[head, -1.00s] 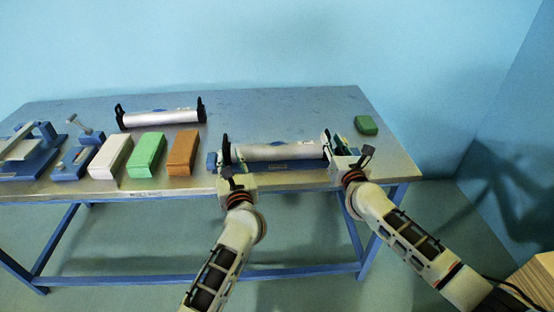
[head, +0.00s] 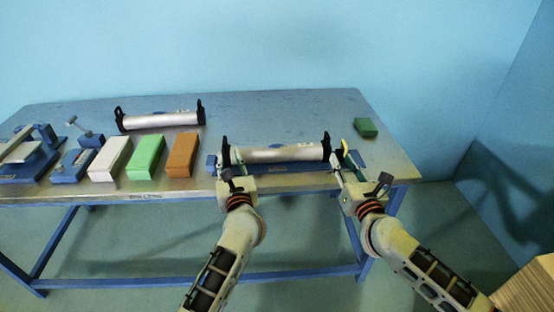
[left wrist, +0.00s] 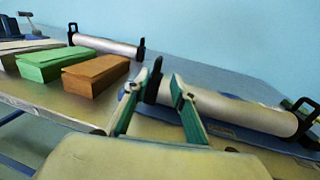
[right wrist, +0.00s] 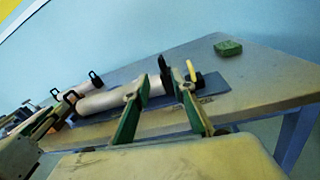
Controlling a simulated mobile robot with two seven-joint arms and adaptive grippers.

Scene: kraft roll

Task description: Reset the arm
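A silver roll with black end brackets (head: 280,154) lies on a blue base at the table's front right. It also shows in the left wrist view (left wrist: 235,105) and right wrist view (right wrist: 105,100). My left gripper (head: 228,164) is at the roll's left end; its green-padded fingers (left wrist: 155,90) are spread, with the black bracket showing between them. I cannot tell if they touch it. My right gripper (head: 345,168) is just right of and in front of the roll's right end. Its fingers (right wrist: 160,92) are spread and appear empty.
A second silver roll (head: 160,119) lies behind. White (head: 110,158), green (head: 147,156) and orange (head: 182,155) blocks stand left of my left gripper, with blue devices (head: 30,155) further left. A small green block (head: 366,127) sits at the right. The table's back middle is clear.

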